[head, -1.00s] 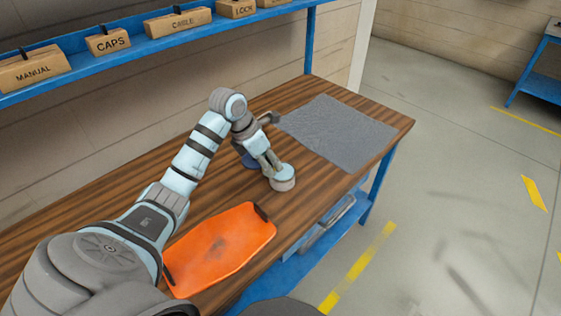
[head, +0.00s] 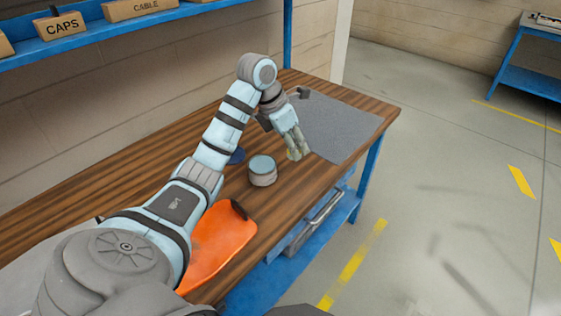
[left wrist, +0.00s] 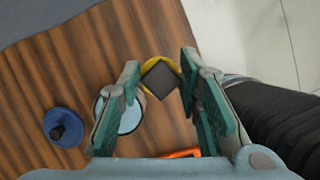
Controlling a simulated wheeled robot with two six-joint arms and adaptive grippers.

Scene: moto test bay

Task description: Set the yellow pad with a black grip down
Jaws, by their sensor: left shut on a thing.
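The yellow pad (left wrist: 147,63) shows in the left wrist view as a yellow rim around its square black grip (left wrist: 160,78). It sits between the fingertips of my left gripper (head: 297,152), which is shut on it. In the head view the fingers mostly hide the pad, and only a bit of yellow shows at the tips, near the front edge of the grey mat (head: 335,125). I cannot tell whether the pad touches the wooden table (head: 310,185). My right gripper is not in view.
A round tin with a pale blue top (head: 262,170) stands left of the gripper. A blue disc with a black knob (left wrist: 62,127) lies beyond it. An orange tray (head: 225,240) lies nearer. A shelf with labelled boxes (head: 60,27) runs along the wall.

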